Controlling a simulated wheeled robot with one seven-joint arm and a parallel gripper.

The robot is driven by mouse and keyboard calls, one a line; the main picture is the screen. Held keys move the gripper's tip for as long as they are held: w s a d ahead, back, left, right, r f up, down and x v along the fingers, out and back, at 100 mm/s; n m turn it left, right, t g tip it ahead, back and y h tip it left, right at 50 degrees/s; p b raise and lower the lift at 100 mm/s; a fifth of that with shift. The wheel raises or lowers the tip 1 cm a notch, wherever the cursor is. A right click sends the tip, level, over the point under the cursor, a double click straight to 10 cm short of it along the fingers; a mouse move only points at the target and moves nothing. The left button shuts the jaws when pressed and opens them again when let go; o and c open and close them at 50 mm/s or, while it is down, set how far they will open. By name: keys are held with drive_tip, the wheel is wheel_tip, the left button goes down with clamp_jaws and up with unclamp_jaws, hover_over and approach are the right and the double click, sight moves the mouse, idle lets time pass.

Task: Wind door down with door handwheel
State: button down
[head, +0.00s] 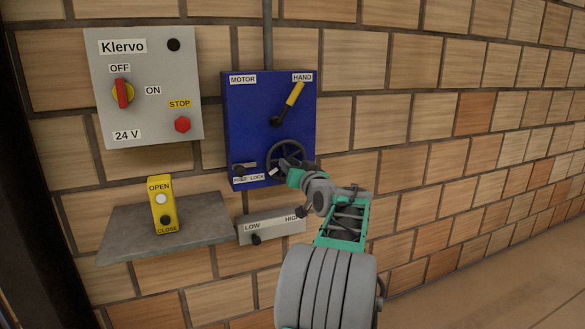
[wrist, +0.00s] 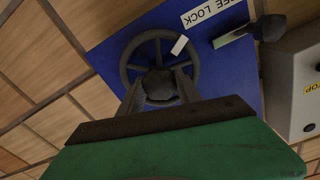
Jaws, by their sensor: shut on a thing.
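The door handwheel (head: 284,149) is a dark spoked wheel at the lower right of a blue panel (head: 250,115). In the wrist view the handwheel (wrist: 130,67) shows as a ring with a small white piece at its upper right rim. My gripper (head: 292,166) reaches it from the lower right. In the wrist view my gripper (wrist: 160,82) has its two fingers shut on the dark middle part of the wheel. The fingers hide the lower part of the wheel. I cannot make out the door in either view.
A yellow lever (head: 294,94) on the panel points up toward HAND. A FREE/LOCK lever (head: 243,168) sits left of the wheel. A LOW/HIGH box (head: 272,229) is close below. A grey shelf (head: 205,230) carries a yellow OPEN/CLOSE box (head: 162,205). The brick wall at right is clear.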

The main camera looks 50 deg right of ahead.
drive_tip(key=shift+f, duration=0.1)
drive_tip(key=c, duration=0.8)
unclamp_jaws()
drive_tip(key=shift+c, duration=0.2)
drive_tip(key=v, duration=0.7)
drive_tip(key=shift+s+a, duration=0.2)
drive_tip(key=shift+s, duration=0.15)
